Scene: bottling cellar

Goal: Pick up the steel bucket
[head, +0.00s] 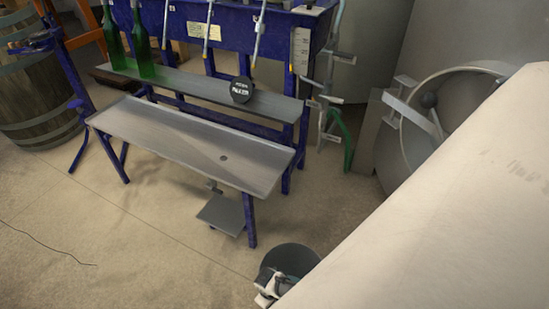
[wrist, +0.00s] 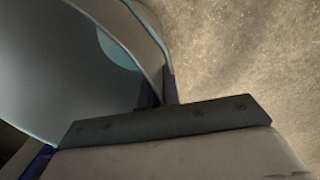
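The steel bucket (head: 290,256) is a dark grey round shape on the floor at the bottom of the head view, partly hidden by my gripper and a large pale surface. My gripper (head: 272,285) is at its near left side, overlapping it in the picture. In the wrist view the bucket (wrist: 60,60) fills the left side, very close, with its curved rim running down to the gripper's dark front edge. Small dark blue parts show at the rim there. The fingertips are mostly hidden, so I cannot tell whether they are closed on the rim.
A steel bench (head: 190,150) with blue legs stands left of the bucket. Green bottles (head: 143,50) and a black round object (head: 242,90) are on the shelf behind. A wooden barrel (head: 38,100) stands far left. The floor at lower left is clear except for a thin cable.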

